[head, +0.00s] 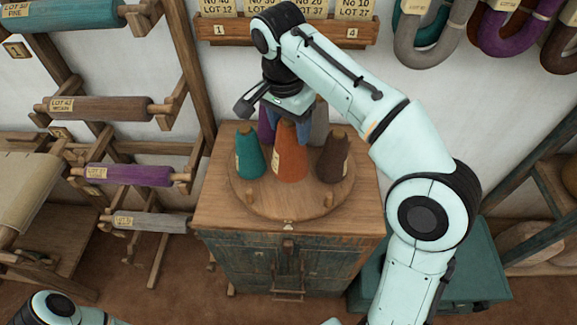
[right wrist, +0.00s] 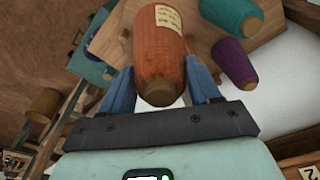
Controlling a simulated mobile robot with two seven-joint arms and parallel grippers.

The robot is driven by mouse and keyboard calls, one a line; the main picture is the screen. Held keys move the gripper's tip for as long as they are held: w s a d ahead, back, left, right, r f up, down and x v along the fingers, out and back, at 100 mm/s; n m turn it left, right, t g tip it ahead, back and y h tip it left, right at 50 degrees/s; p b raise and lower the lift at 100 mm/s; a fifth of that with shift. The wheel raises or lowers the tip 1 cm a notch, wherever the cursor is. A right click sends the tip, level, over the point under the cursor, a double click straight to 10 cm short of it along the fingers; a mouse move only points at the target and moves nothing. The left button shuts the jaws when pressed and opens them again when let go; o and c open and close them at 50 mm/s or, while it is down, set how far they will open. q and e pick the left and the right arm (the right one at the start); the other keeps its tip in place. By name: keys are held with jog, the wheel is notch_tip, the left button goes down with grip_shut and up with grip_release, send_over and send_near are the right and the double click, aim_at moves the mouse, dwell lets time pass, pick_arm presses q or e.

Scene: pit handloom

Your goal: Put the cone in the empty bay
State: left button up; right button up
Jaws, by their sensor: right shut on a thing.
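My right gripper (head: 288,128) reaches down from above with its blue fingers on either side of the top of an orange cone (head: 291,158). It is shut on this cone, which also shows between the fingers in the right wrist view (right wrist: 160,45). The cone is upright over a round wooden board (head: 290,208); I cannot tell whether it touches it. Around it stand a teal cone (head: 250,155), a dark brown cone (head: 333,160), a purple cone (head: 265,125) and a grey cone (head: 320,122), partly hidden. Two bare pegs (head: 250,197) (head: 328,198) stand at the board's front. My left gripper is out of view.
The board lies on a wooden cabinet (head: 250,260). At left is a rack of labelled rollers (head: 128,175). A labelled wall shelf (head: 285,30) is behind, yarn hanks (head: 420,35) hang upper right, and a green chest (head: 480,265) stands right.

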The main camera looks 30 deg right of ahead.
aim_at(289, 149)
jog(key=f, duration=0.2)
jog(key=f+b, duration=0.1)
jog(key=f, duration=0.3)
jog(key=shift+s+f, duration=0.1)
jog(key=shift+s, duration=0.15)
jog(key=shift+w+f+b, duration=0.25)
jog(key=shift+f+b, duration=0.05)
jog(key=shift+f, duration=0.25)
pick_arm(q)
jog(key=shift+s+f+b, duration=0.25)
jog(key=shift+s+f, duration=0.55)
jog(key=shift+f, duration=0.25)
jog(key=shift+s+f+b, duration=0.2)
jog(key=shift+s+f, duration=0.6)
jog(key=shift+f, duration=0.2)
pick_arm(e)
jog(key=shift+f, duration=2.15)
jog(key=o, duration=1.5)
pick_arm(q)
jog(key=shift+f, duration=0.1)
pick_arm(e)
jog(key=shift+o, duration=0.2)
